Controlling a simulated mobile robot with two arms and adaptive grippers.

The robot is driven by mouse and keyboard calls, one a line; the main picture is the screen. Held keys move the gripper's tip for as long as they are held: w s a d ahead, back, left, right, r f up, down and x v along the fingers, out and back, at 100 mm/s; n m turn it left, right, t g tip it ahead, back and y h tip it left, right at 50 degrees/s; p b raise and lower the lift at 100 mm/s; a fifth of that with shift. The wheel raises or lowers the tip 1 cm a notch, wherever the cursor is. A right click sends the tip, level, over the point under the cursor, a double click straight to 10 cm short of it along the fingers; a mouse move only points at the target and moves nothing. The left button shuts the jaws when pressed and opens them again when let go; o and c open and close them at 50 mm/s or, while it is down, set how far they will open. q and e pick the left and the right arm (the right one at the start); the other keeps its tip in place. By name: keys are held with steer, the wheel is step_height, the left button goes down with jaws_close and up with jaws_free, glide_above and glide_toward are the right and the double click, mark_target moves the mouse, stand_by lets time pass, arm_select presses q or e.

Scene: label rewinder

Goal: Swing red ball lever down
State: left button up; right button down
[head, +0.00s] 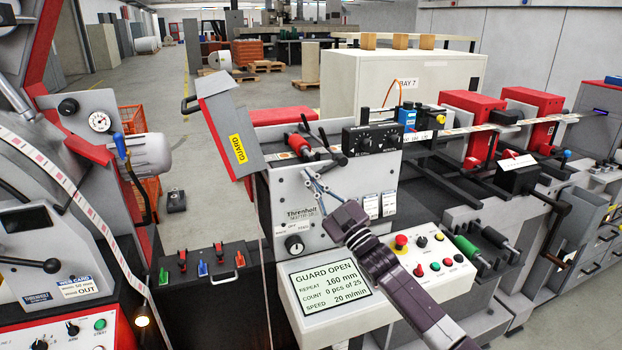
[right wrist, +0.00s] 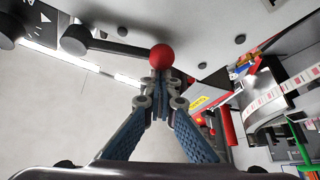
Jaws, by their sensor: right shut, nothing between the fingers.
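The red ball (right wrist: 161,56) shows in the right wrist view at the end of a dark lever arm (right wrist: 122,47), which runs from a round black hub (right wrist: 75,40) at the left. My right gripper (right wrist: 159,82) is shut and empty, its fingertips right by the ball; I cannot tell whether they touch it. In the head view the right gripper (head: 310,176) reaches up to the front of the grey Threnholt machine (head: 282,196). I cannot make out the red ball there. My left gripper is not in view.
The guard (head: 230,130) stands raised at the machine's upper left. The display (head: 330,286) reads GUARD OPEN. Colored levers (head: 203,268) stand at lower left, and a printed web (head: 80,205) runs at far left.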

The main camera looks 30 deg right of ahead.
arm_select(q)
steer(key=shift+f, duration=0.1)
arm_select(e)
steer(key=shift+f, duration=0.1)
